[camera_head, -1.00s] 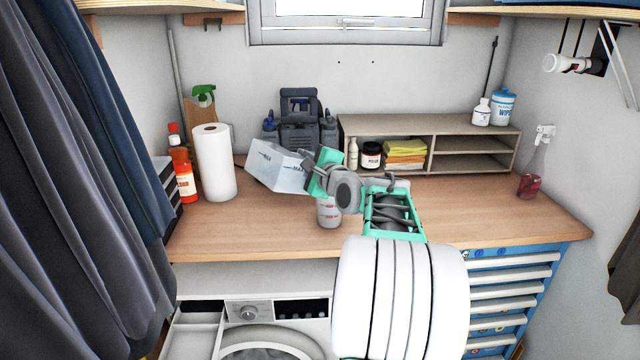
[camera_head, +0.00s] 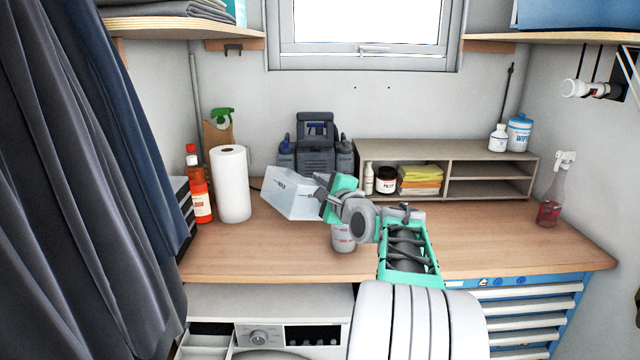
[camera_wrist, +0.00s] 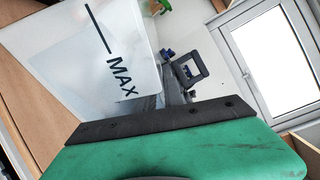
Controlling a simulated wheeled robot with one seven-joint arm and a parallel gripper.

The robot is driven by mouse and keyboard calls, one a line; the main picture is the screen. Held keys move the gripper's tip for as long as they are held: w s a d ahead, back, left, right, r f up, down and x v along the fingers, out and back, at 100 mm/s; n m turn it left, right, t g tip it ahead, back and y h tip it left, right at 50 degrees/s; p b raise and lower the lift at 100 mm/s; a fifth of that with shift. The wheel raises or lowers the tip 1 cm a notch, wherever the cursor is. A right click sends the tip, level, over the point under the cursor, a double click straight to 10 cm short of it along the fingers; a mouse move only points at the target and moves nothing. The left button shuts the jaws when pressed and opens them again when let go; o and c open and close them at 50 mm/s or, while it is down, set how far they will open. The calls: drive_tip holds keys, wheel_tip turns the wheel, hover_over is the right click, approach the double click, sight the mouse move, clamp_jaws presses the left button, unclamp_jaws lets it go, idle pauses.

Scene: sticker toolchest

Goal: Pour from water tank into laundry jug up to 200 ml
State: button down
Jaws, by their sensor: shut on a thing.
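The water tank (camera_head: 290,194) is a translucent white box with dark markings. It is held tilted over the worktop, left of my gripper. My gripper (camera_head: 322,195) is shut on its right side. In the wrist view the tank (camera_wrist: 75,55) fills the upper left with a dark line and "MAX", beside the dark edge of my gripper (camera_wrist: 160,124). A white container with red markings, seemingly the laundry jug (camera_head: 342,240), stands on the worktop below my wrist. My arm hides its top, and its fill level cannot be read.
A paper towel roll (camera_head: 231,186) and a red-orange bottle (camera_head: 199,191) stand left of the tank. A dark grey case (camera_head: 316,152) is behind it. A shelf unit (camera_head: 488,168) with bottles and cloths is at the back right. The worktop (camera_head: 510,235) is clear at front right.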

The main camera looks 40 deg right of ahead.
drive_tip(key=shift+a+f+n, duration=0.2)
drive_tip(key=shift+f+n, duration=0.35)
drive_tip(key=shift+n, duration=0.15)
drive_tip(key=f+n+b, duration=0.1)
drive_tip(key=b, duration=0.3)
drive_tip(key=shift+f+n, duration=0.3)
drive_tip(key=shift+f, duration=0.1)
drive_tip(key=shift+f+n+t+b, duration=0.3)
drive_tip(key=shift+n+b, duration=0.1)
drive_tip(key=shift+b, duration=0.45)
drive_tip(key=shift+r, duration=0.1)
